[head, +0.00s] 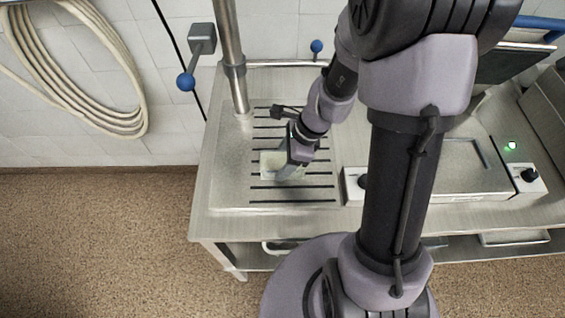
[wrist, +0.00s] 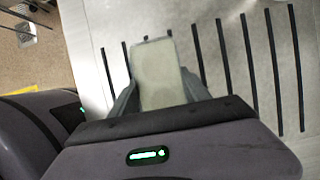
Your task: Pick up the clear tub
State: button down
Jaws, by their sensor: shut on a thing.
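The clear tub (head: 269,167) is a small, pale, see-through box over the slotted left part of the steel counter. It also shows in the wrist view (wrist: 157,72), upper centre, between the two fingers. My gripper (head: 287,168) is shut on the tub, with a finger on either side of it in the wrist view (wrist: 160,92). My gripper and wrist hide part of the tub in the head view. I cannot tell whether the tub touches the counter or is held just above it.
The steel counter (head: 228,180) has dark slots around the tub. A vertical metal pole (head: 232,70) stands at its back left. A flat unit with a white control box (head: 354,186) is to the right. A coiled hose (head: 75,70) hangs on the wall.

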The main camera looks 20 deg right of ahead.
aim_at(278, 161)
jog(key=shift+r+p, duration=1.95)
jog(key=shift+r, duration=0.25)
jog(key=shift+s+f, duration=0.15)
jog(key=shift+s, duration=0.1)
jog(key=s, duration=0.2)
jog(key=s+b, duration=0.1)
jog(key=s, duration=0.2)
jog(key=s+b, duration=0.1)
jog(key=s, duration=0.1)
jog(key=shift+s+a+r, duration=0.2)
jog(key=shift+s+r, duration=0.05)
jog(key=shift+r, duration=0.05)
jog(key=shift+a+f+b, duration=0.1)
jog(key=shift+b, duration=0.95)
jog(key=shift+a+b, duration=0.1)
jog(key=shift+b, duration=1.1)
